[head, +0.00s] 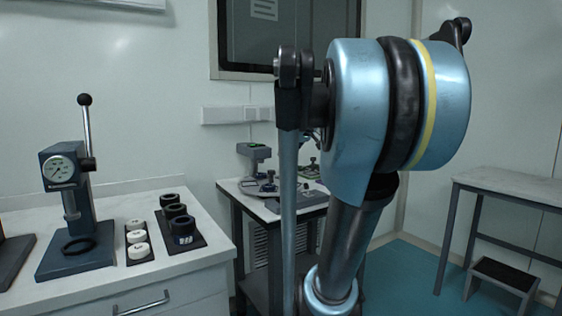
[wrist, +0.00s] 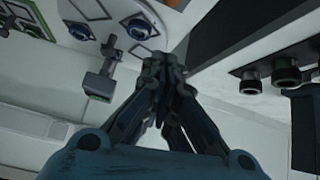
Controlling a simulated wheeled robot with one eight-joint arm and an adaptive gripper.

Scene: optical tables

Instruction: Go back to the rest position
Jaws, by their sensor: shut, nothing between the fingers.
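My gripper (wrist: 162,62) shows in the wrist view with its fingers drawn together and nothing between them. It hangs in front of a white round-edged plate (wrist: 70,12) that carries dark round fittings. I cannot tell whether the gripper touches anything there.
A white bench (head: 190,268) at left holds a lever press with a gauge (head: 62,172), white discs (head: 138,238) and black rings (head: 182,226) on dark strips. A dark table (head: 236,205) with instruments stands behind my arm. A grey table (head: 510,184) and step stool (head: 505,275) stand right.

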